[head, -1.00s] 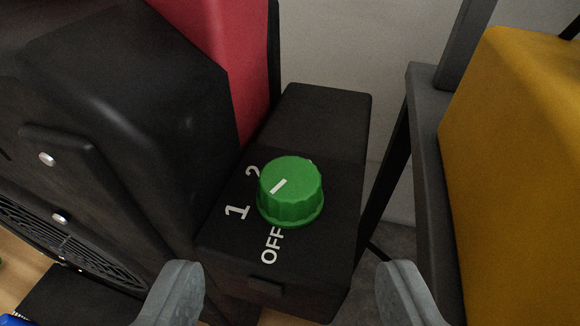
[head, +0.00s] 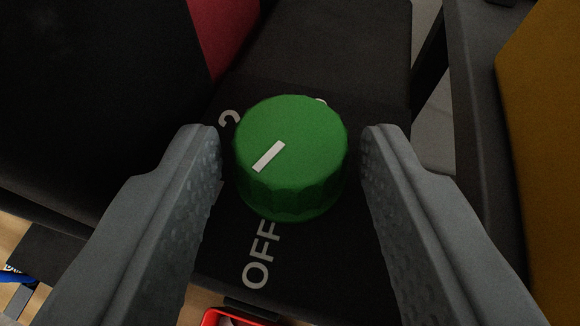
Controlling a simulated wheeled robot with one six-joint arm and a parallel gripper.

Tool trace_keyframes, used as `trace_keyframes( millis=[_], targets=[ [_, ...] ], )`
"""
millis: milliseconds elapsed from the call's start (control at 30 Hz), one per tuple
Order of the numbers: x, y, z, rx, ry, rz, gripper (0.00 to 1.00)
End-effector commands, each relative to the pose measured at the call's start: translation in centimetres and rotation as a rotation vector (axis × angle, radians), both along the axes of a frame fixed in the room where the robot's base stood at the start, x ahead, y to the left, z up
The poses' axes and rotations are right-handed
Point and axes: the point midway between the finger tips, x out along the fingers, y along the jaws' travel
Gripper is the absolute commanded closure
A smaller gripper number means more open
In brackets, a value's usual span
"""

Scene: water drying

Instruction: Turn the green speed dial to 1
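The green speed dial (head: 292,130) sits on the black control box (head: 330,50) in the middle of the head view. Its white pointer mark (head: 269,156) points to the lower left. The 1 is hidden behind the left finger. My gripper (head: 290,140) is open, with one finger on each side of the dial. Narrow dark gaps show between the fingers and the dial, so it does not look gripped.
A large black housing (head: 90,90) and a red panel (head: 228,35) stand to the left. A grey post (head: 485,130) and a yellow body (head: 550,150) stand close on the right. A red-rimmed object (head: 212,317) shows at the bottom edge.

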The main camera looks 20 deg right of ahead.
Motion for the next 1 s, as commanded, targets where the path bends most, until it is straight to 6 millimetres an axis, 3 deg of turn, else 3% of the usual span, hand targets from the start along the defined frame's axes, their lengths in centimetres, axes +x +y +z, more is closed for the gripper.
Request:
trace_keyframes(
  millis=[33, 133, 167, 433, 1000],
  targets=[
    [-0.01, 0.0, 0.0, 0.0, 0.0, 0.0, 0.68],
    [-0.01, 0.0, -0.01, 0.0, 0.0, 0.0, 0.88],
    [-0.01, 0.0, -0.01, 0.0, 0.0, 0.0, 0.89],
    [0.19, 0.22, 0.11, 0.001, -0.006, -0.053, 0.89],
    [0.5, 0.85, 0.08, 0.001, -0.001, -0.384, 0.89]
  ],
)
